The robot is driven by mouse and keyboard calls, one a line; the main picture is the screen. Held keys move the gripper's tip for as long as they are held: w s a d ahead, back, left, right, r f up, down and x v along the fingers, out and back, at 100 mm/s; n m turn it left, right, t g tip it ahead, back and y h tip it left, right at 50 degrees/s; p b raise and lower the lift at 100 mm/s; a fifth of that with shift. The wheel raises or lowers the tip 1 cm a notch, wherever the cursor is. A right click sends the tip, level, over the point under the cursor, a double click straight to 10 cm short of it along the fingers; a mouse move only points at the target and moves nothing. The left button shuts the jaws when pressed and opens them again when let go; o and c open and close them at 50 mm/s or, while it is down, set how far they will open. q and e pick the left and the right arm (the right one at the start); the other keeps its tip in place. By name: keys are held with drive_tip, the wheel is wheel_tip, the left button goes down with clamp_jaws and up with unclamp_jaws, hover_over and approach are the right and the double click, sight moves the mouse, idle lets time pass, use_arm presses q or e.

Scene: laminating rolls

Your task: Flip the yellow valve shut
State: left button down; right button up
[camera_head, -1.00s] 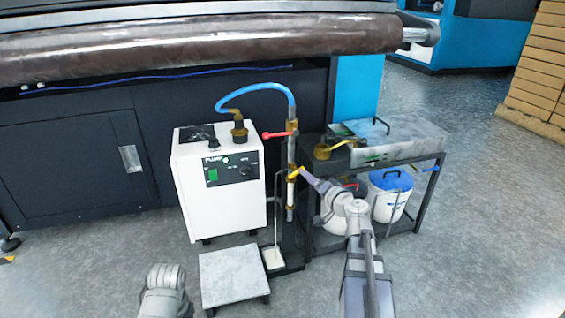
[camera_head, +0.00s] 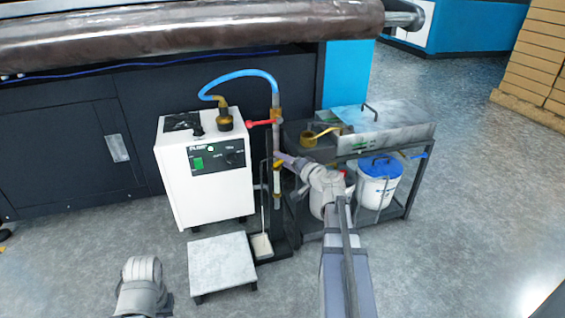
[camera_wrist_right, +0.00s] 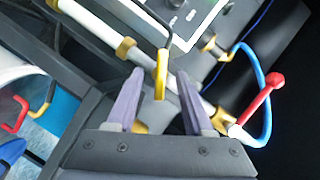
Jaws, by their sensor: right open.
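The yellow valve handle (camera_head: 279,164) is on the upright pipe (camera_head: 277,183) beside the white pump, below the red handle, and is partly hidden by my gripper. In the right wrist view the yellow handle (camera_wrist_right: 160,82) stands between the two fingers of my right gripper (camera_wrist_right: 159,74). The fingers are open, with a gap visible on each side of the handle. In the head view my right gripper (camera_head: 282,159) reaches the pipe from the right. My left arm shows at the bottom left; its gripper is not in view.
A red valve handle (camera_head: 261,123) sits higher on the pipe, near the blue hose (camera_head: 240,76). The white pump (camera_head: 205,175) stands to the left. A dark cart (camera_head: 413,178) with a blue-lidded bucket (camera_head: 377,187) stands to the right. A low grey platform (camera_head: 222,262) is in front.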

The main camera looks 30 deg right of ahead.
drive_tip(key=shift+w+f, duration=0.15)
drive_tip(key=shift+w, duration=0.4)
clamp_jaws()
